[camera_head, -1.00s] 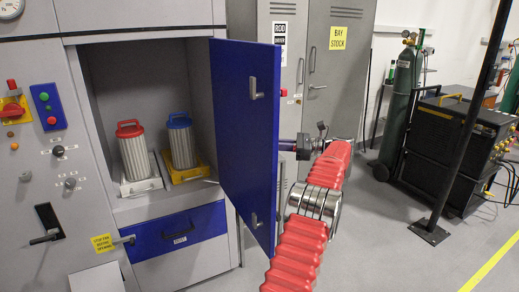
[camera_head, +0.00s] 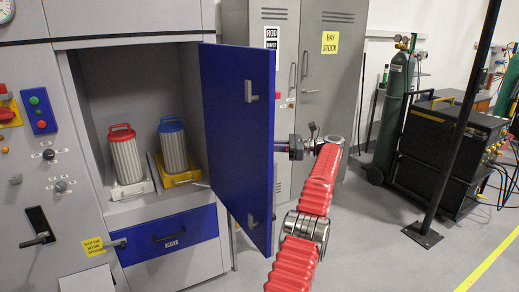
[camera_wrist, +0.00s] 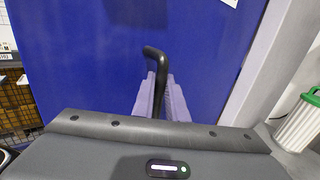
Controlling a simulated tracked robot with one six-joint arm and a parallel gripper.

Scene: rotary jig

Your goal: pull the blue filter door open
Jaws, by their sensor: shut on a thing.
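The blue filter door (camera_head: 235,140) stands swung well out from the right side of the cabinet opening. Its inner face, with two small grey brackets, shows in the head view. My gripper (camera_head: 283,147) is at the far side of the door, near its free edge; the door partly hides the fingertips. In the wrist view my gripper (camera_wrist: 160,98) has its pale purple fingers closed around the black handle (camera_wrist: 155,54) on the blue outer face. The handle's bent end rises above the fingers.
Inside the open cabinet stand a red-topped filter (camera_head: 124,158) and a blue-topped filter (camera_head: 173,150). A blue drawer (camera_head: 170,235) is below. Grey lockers (camera_head: 325,60) stand behind the door.

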